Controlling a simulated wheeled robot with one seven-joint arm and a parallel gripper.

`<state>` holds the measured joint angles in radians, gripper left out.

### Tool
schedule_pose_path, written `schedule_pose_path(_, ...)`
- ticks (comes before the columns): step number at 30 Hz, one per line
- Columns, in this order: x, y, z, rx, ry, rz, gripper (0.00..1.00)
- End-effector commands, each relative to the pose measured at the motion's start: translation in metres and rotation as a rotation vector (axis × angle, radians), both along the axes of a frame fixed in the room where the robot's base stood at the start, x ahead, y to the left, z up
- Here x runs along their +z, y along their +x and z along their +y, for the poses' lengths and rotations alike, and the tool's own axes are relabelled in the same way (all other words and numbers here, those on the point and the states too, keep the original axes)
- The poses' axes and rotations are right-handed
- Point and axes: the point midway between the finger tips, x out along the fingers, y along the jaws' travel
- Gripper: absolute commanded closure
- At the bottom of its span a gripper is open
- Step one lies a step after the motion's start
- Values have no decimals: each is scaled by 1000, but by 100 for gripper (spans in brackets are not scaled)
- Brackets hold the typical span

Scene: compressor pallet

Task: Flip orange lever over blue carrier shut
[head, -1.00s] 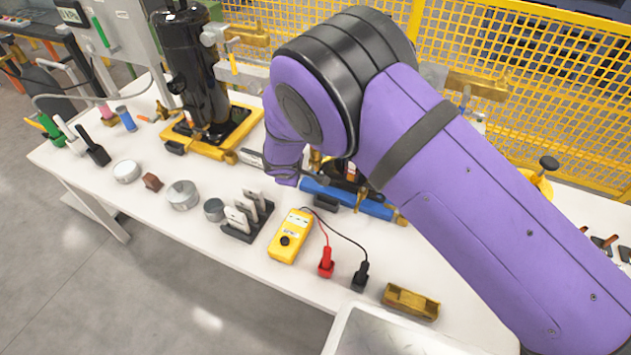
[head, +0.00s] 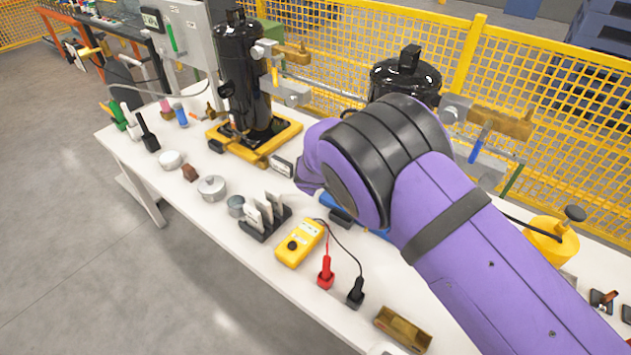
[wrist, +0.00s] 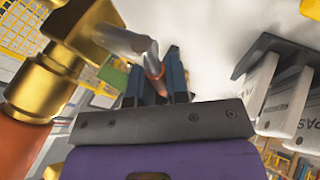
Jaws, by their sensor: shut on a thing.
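In the wrist view my gripper (wrist: 157,85) has its two dark fingers closed around the orange tip of a lever (wrist: 155,84). The lever's bent grey metal part runs up and left from the fingers to a brass fitting (wrist: 45,90). In the head view my purple arm hides the fingers and the lever. The blue carrier (head: 382,233) shows only in part, low behind my arm on the white table. Whether the lever lies over the carrier cannot be seen.
A black compressor (head: 243,85) stands on a yellow pallet (head: 228,148) at the left; another (head: 405,75) stands behind my arm. A rack of white cards (head: 265,215), a yellow meter (head: 301,243) with leads and a brass tray (head: 403,328) lie along the table's front.

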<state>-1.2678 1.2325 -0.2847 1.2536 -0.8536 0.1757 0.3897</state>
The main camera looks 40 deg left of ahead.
Motion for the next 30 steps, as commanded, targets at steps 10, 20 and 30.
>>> schedule_pose_path(10, 0, 0, 0, 0, -1, 1, 59)
schedule_pose_path(20, 16, -11, -6, 2, -1, -1, 59)
schedule_pose_path(30, 64, -44, -28, 1, 1, 1, 59)
